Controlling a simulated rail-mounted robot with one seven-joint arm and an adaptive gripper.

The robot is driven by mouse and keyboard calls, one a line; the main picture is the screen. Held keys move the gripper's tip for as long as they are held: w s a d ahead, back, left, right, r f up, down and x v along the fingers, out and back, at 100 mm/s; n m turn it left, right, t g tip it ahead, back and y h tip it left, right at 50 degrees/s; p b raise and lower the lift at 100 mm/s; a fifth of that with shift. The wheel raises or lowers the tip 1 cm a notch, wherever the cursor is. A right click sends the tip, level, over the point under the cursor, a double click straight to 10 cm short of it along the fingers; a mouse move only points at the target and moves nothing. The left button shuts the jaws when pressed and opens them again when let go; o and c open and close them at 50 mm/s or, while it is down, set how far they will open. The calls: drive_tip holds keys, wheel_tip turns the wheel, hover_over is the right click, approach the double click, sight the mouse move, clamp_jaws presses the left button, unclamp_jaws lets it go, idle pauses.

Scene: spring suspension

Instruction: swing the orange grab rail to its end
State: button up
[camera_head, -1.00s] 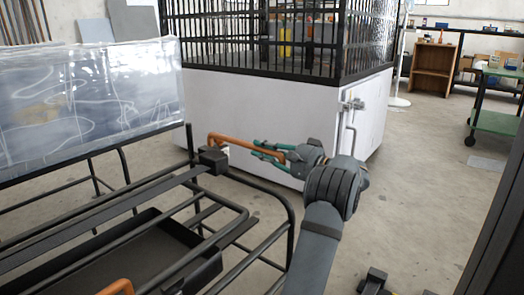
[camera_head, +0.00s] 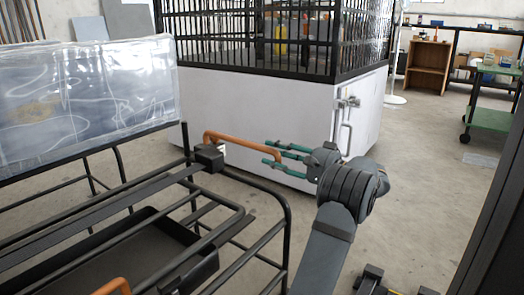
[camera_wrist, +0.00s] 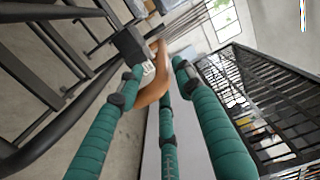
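The orange grab rail (camera_head: 240,140) sticks out to the right from a black block (camera_head: 209,156) at the corner of the black tubular frame. It bends down at its right end. My gripper (camera_head: 268,152) has green fingers, spread apart, at that right end. In the wrist view the orange rail (camera_wrist: 152,88) runs between the green fingers of my gripper (camera_wrist: 155,68), with visible gaps beside it. I cannot tell whether a finger touches it. The black block also shows in the wrist view (camera_wrist: 131,44).
A second orange piece (camera_head: 113,287) shows at the bottom left. A caged enclosure with a white lower wall (camera_head: 250,110) stands behind the rail. A wrapped panel (camera_head: 85,95) is at the left. Open floor (camera_head: 420,190) lies at the right.

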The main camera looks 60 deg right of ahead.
sight(257, 144)
drive_tip(key=s, duration=0.5)
drive_tip(key=shift+s, duration=0.4)
drive_tip(key=w, duration=1.1)
drive_tip(key=shift+w+a, duration=0.1)
drive_tip(key=shift+w, duration=0.25)
drive_tip(key=shift+w+r, duration=0.25)
drive_tip(key=shift+r, duration=0.15)
